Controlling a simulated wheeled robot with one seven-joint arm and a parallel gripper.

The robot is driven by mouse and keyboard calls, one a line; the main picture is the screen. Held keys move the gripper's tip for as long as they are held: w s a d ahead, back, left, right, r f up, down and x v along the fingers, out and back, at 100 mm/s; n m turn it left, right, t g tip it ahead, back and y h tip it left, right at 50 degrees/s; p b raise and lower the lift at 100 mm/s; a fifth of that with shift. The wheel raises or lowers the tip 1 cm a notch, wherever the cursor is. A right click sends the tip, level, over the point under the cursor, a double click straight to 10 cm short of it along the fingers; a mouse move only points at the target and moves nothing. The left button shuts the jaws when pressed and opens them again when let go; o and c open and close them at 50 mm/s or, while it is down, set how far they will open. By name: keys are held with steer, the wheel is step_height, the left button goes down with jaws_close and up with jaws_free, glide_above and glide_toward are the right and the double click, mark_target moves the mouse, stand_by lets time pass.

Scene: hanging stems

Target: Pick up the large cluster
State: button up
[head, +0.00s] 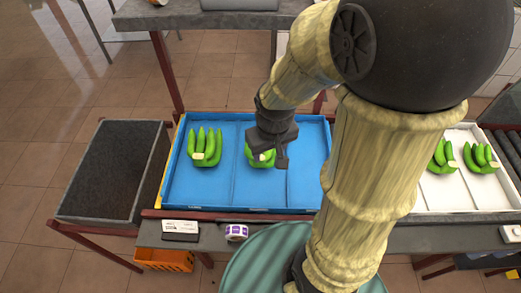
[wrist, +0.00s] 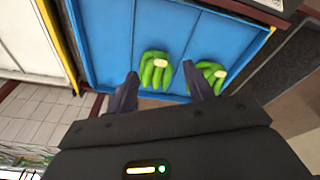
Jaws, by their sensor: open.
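A blue tray (head: 226,180) holds two green banana clusters. The left cluster (head: 207,150) lies in full view in the head view, its fingers spread around a pale stem end. The middle cluster (head: 259,159) is partly hidden by my gripper (head: 271,154). In the wrist view my gripper (wrist: 160,88) is open and empty. The middle cluster (wrist: 155,71) shows between and just beyond its fingertips, and the left cluster (wrist: 212,73) shows past the right finger. With the overlap, I cannot tell surely which cluster is larger.
A white tray (head: 444,197) with two more green clusters stands at the right, behind my arm. A dark grey-topped stand (head: 115,170) is left of the blue tray. A label roll (head: 236,232) and a small white box (head: 180,227) lie on the front ledge. An orange crate (head: 164,260) sits below.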

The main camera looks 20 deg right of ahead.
steer(key=w+a+f+n+g+h+p, duration=0.1)
steer(key=w+a+f+n+g+h, duration=0.15)
steer(key=w+n, duration=0.45)
steer(key=w+a+f+n+g+h+p, duration=0.1)
steer(key=w+a+f+n+h, duration=0.15)
steer(key=w+n, duration=0.4)
steer(key=shift+m+y, duration=0.4)
steer(key=shift+m, duration=0.35)
steer(key=p+x, duration=0.1)
steer(key=x, duration=0.2)
steer(key=w+p+x, duration=0.1)
steer(key=x, duration=0.3)
steer(key=p+x, duration=0.2)
steer(key=x, duration=0.2)
steer(key=shift+w+a+f, duration=0.15)
steer(key=shift+w, duration=0.15)
steer(key=shift+s+f+p, duration=0.15)
steer(key=shift+f+p, duration=0.15)
steer(key=shift+p, duration=0.15)
steer(key=shift+p+x, duration=1.2)
steer(key=shift+x, duration=1.1)
steer(key=shift+c, duration=0.2)
